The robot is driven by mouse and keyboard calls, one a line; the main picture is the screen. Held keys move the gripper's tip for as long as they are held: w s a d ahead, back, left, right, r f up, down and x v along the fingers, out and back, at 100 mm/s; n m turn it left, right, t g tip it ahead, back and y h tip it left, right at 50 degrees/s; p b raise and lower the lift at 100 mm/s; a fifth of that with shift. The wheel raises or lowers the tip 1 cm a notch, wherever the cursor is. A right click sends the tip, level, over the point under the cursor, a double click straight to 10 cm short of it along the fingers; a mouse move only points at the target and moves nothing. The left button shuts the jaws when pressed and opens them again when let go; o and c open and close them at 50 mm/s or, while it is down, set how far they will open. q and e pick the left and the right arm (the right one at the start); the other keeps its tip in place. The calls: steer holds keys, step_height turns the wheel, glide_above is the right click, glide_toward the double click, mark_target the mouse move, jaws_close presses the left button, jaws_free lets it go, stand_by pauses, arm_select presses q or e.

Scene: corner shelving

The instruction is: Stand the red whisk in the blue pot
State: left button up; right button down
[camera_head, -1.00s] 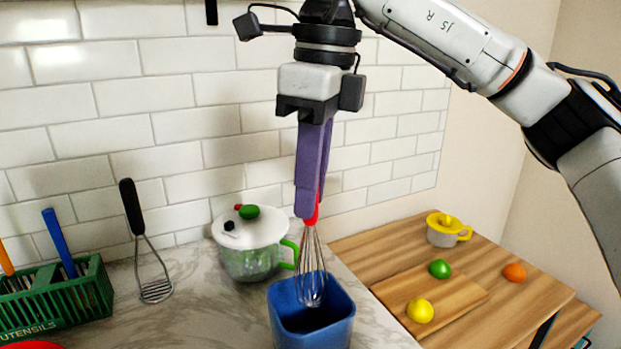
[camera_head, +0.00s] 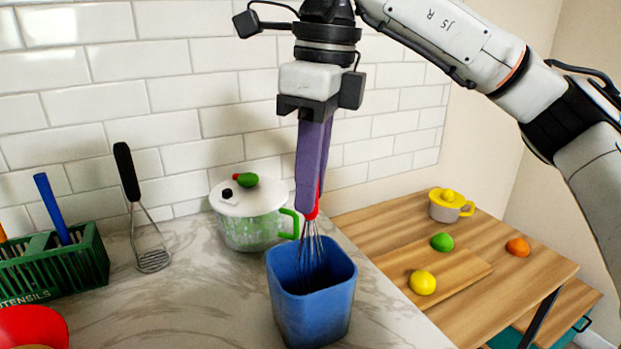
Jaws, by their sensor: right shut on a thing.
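The blue pot (camera_head: 312,311) is a square, open container standing on the marble counter. The red whisk (camera_head: 312,233) hangs upright, wires down, with the lower part of its wires inside the pot's opening. The wire tips are hidden by the pot's front wall or dark inside, so I cannot tell if they touch the bottom. My right gripper (camera_head: 309,208) points straight down above the pot, its purple fingers shut on the whisk's red handle. Most of the handle is hidden between the fingers. My left gripper is not in view.
A white-lidded pot with a green handle (camera_head: 250,232) stands close behind the blue pot. A masher (camera_head: 134,195) leans on the tiled wall beside the green utensil basket (camera_head: 85,267). A lemon (camera_head: 422,282), lime and orange lie at the right, near a yellow-lidded cup (camera_head: 447,207).

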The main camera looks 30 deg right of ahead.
steer(key=c, duration=1.5)
jaws_free()
steer(key=shift+c, duration=0.2)
steer(key=r+p, duration=0.1)
steer(key=r, duration=0.2)
steer(key=r+p, duration=0.1)
steer(key=r, duration=0.2)
steer(key=r+p, duration=0.1)
steer(key=r, duration=0.3)
steer(key=shift+s+d, duration=0.3)
steer(key=shift+s, duration=0.1)
steer(key=shift+r, duration=0.15)
